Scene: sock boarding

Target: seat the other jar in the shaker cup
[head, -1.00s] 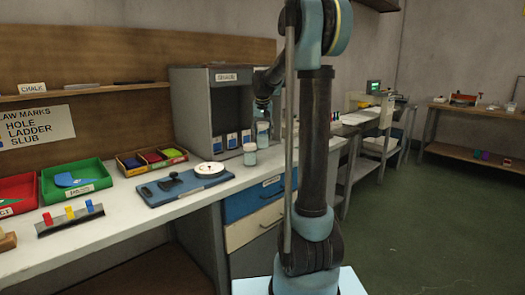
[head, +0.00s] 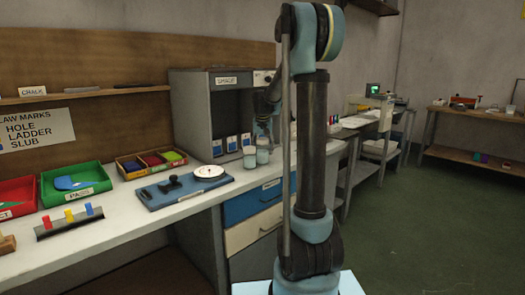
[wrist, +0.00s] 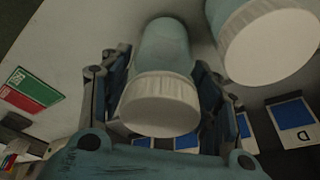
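Two pale teal jars with white lids stand close together by the grey cabinet's open front. One jar (head: 262,155) is between the fingers of my gripper (head: 264,137). In the wrist view my gripper (wrist: 160,85) has a finger on each side of this jar (wrist: 160,100), close against it. The jar seems to be at or just above the counter; contact is unclear. The other jar (head: 249,158) stands to its left on the counter, and shows at upper right in the wrist view (wrist: 268,40). I cannot make out a shaker cup.
A blue board (head: 158,197) with black fittings and a white round dial (head: 209,171) lies left of the jars. The grey cabinet (head: 190,120) stands behind, with blue-marked cards (head: 231,143) inside. Red and green bins (head: 50,186) are farther left.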

